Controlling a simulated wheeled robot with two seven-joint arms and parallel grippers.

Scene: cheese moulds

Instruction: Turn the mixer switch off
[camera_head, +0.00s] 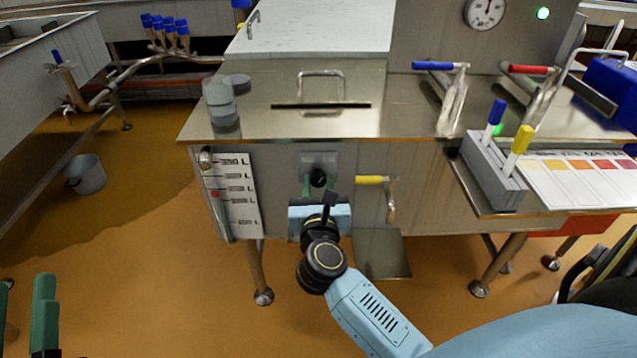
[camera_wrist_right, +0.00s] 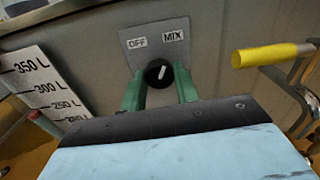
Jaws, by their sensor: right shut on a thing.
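The mixer switch is a round black knob (camera_wrist_right: 158,73) on a grey plate (camera_wrist_right: 155,40) marked OFF at left and MIX at right. Its white line points up and slightly right, towards MIX. In the head view the knob (camera_head: 318,178) sits on the front of the steel vat (camera_head: 280,160). My right gripper (camera_head: 319,187) is shut on the knob, with one green finger on each side, as the right wrist view shows (camera_wrist_right: 160,88). My left gripper (camera_head: 25,305) is at the bottom left corner, partly cut off, its green fingers apart and empty.
A yellow-handled valve (camera_head: 370,180) sticks out just right of the switch. A litre scale (camera_head: 238,195) is to its left. A pen holder (camera_head: 493,172) and a colour chart (camera_head: 580,175) lie on the right shelf. A bucket (camera_head: 85,174) stands on the floor at left.

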